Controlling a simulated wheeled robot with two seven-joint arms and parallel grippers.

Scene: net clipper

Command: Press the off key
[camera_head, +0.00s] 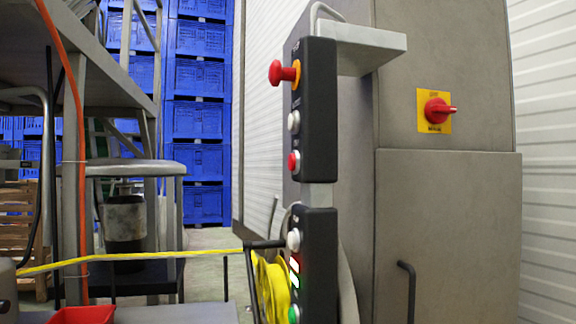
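A dark vertical control panel in two boxes stands right of centre, its upper box (318,110) above its lower box (318,265). On the upper box are a red mushroom knob (284,72) on a yellow collar, a white button (293,122) and a red button (293,161). The lower box has a white button (294,239), red and green lit parts, and a green button (293,313) at the bottom edge. Labels are too small to read, so I cannot tell which is the off key. Neither of my grippers is in view.
A grey metal cabinet (440,230) with a red rotary switch (437,111) on a yellow plate stands behind the panel. A yellow hose (271,288) hangs left of the lower box. Blue crates (200,120) are stacked at the back. A metal frame (75,170) fills the left.

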